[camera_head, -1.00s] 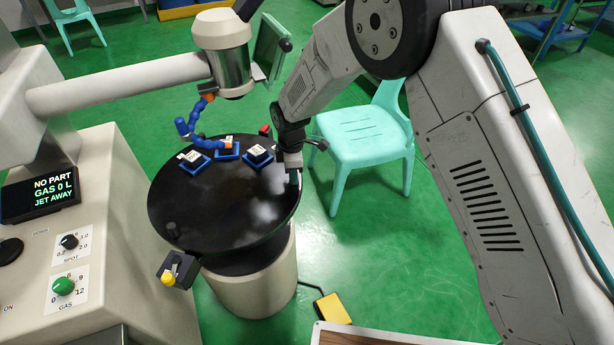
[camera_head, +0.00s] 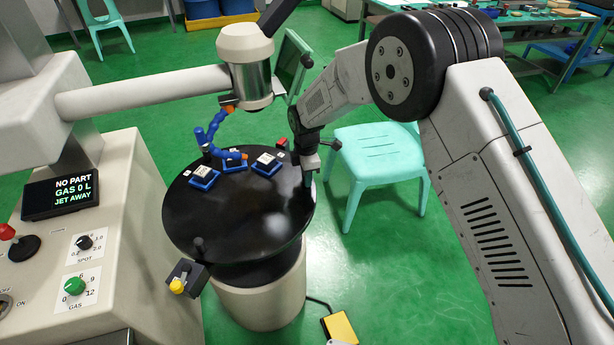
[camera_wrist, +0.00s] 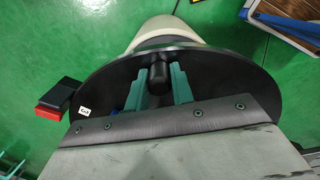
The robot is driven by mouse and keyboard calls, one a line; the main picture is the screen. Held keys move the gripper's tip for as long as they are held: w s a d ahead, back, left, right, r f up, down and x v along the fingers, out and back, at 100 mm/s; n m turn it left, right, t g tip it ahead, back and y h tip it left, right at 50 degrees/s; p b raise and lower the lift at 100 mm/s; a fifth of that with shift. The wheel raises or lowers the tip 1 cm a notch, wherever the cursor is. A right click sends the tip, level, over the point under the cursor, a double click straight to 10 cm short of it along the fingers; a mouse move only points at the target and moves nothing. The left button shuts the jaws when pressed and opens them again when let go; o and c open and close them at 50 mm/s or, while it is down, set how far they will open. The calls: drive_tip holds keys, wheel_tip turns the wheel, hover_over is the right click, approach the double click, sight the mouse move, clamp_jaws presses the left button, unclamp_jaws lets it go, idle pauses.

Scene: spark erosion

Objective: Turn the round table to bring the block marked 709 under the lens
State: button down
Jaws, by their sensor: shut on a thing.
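The lens head (camera_head: 250,85) hangs above the table's back part. My gripper (camera_head: 308,178) is at the table's right rim. In the wrist view, its green fingers (camera_wrist: 158,85) are shut on an upright black peg (camera_wrist: 158,72). Another black peg (camera_head: 199,244) stands at the front left rim.
A yellow-knobbed lever (camera_head: 179,285) sits at the front rim. The display (camera_head: 62,192) reads NO PART, GAS 0 L, JET AWAY. A mint chair (camera_head: 375,155) stands right of the table; a yellow pedal (camera_head: 340,327) lies on the floor.

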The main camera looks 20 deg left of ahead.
drive_tip(key=c, duration=1.2)
unclamp_jaws()
drive_tip(key=shift+r, duration=0.1)
drive_tip(key=shift+r, duration=0.4)
wheel_tip(320, 180, up, 3)
drive_tip(key=shift+a+f, duration=0.1)
drive_tip(key=s+d, duration=0.4)
drive_tip(key=s, duration=0.3)
drive_tip(key=s+d+r, duration=0.1)
drive_tip(key=s+d, duration=0.2)
drive_tip(key=s, duration=0.4)
drive_tip(key=shift+d, duration=0.4)
drive_tip(key=shift+s+r, duration=0.1)
